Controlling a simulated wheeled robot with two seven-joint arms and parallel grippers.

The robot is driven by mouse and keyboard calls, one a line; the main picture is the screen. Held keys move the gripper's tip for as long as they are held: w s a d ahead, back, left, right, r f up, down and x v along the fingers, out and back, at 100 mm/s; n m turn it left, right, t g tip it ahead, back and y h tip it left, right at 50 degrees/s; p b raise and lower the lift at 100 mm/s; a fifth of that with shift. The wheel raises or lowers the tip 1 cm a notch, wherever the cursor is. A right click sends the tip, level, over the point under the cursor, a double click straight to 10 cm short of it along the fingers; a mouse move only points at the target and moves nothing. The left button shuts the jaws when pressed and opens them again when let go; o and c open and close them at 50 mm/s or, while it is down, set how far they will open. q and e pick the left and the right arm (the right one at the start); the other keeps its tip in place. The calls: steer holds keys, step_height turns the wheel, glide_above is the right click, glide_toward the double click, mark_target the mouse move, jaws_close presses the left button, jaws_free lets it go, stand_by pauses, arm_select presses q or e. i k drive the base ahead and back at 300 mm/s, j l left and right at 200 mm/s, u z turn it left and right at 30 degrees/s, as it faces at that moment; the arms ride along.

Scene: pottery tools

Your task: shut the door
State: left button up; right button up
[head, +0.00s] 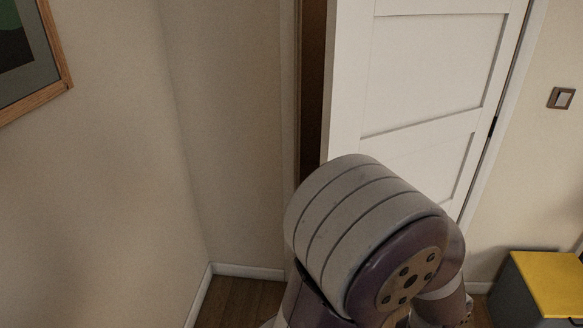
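The white panelled door (437,70) stands in the middle right of the head view. It looks ajar, with a dark gap (312,90) between its left edge and the frame. A hinge shows on its right side. One of my arms fills the lower middle and hides the lower part of the door. Neither gripper shows in this view. I cannot tell whether the arm touches the door.
A light switch (562,98) is on the wall right of the door. A grey box with a yellow top (549,283) stands at the lower right. A wood-framed picture (62,85) hangs at the left. Wooden floor (240,303) shows at the bottom.

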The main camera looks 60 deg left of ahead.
mark_target(414, 87)
steer(key=j+u, duration=0.15)
steer(key=u, duration=1.15)
steer(key=i+z, duration=0.55)
steer(key=k, duration=0.1)
